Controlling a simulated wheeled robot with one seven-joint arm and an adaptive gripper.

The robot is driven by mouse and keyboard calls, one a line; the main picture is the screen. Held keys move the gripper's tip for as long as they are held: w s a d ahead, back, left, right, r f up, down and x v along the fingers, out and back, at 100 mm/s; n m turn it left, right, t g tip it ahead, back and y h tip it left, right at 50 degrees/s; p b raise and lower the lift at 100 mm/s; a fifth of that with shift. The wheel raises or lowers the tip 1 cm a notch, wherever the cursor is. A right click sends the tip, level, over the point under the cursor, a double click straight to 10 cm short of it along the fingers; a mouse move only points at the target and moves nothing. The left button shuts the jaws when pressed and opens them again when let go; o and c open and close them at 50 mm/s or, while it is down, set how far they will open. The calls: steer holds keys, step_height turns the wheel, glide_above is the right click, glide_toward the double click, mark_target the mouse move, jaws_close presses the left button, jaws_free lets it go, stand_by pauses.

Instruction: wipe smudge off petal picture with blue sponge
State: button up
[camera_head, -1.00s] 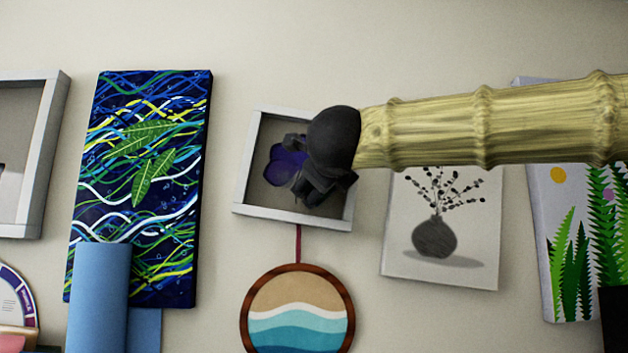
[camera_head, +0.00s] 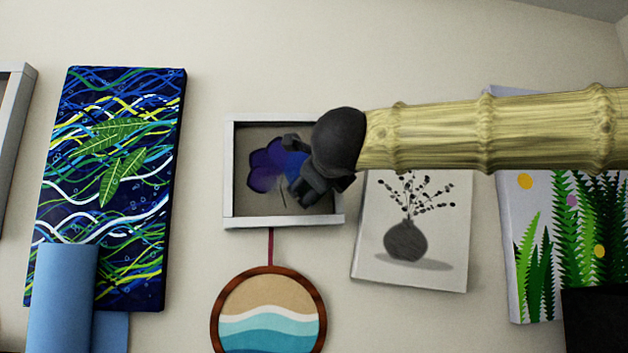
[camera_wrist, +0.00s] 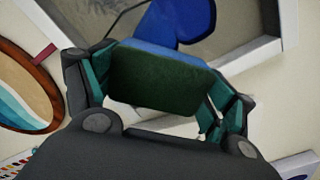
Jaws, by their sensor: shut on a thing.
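The petal picture (camera_head: 262,170) hangs on the wall in a pale frame (camera_head: 229,175), with a blue and purple flower on a grey-brown ground. My gripper (camera_head: 300,170) is in front of the picture's right part and hides some of it. In the wrist view my gripper (camera_wrist: 158,85) is shut on the sponge (camera_wrist: 155,80), which has a dark green face and a blue edge. The sponge is in front of the lower part of the picture, near the blue petal (camera_wrist: 185,20). I cannot tell whether it touches the picture. I cannot make out a smudge.
A round wave picture (camera_head: 268,312) hangs below on a strap. A vase picture (camera_head: 412,235) is at lower right, a fern picture (camera_head: 525,250) farther right. A leaf canvas (camera_head: 110,190) and a blue roll (camera_head: 62,300) are at left.

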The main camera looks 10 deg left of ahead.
steer(key=shift+a, duration=0.15)
steer(key=shift+s+a+f+b, duration=0.25)
steer(key=shift+s+a, duration=0.25)
steer(key=shift+a, duration=1.25)
steer(key=shift+s+a+f+b, duration=0.1)
steer(key=shift+s+a+f, duration=0.3)
steer(key=shift+a, duration=1.4)
steer(key=shift+s+a+f+b, duration=0.15)
steer(key=shift+s+a, duration=0.5)
steer(key=shift+a, duration=1.1)
steer(key=shift+s, duration=0.1)
steer(key=shift+s+d+b, duration=0.1)
steer(key=shift+s+b, duration=0.25)
steer(key=shift+s, duration=0.05)
steer(key=b, duration=0.1)
glide_toward(261, 189)
steer(key=shift+w+r, duration=0.1)
steer(key=shift+w, duration=0.25)
steer(key=shift+b+v, duration=0.55)
steer(key=shift+v, duration=0.95)
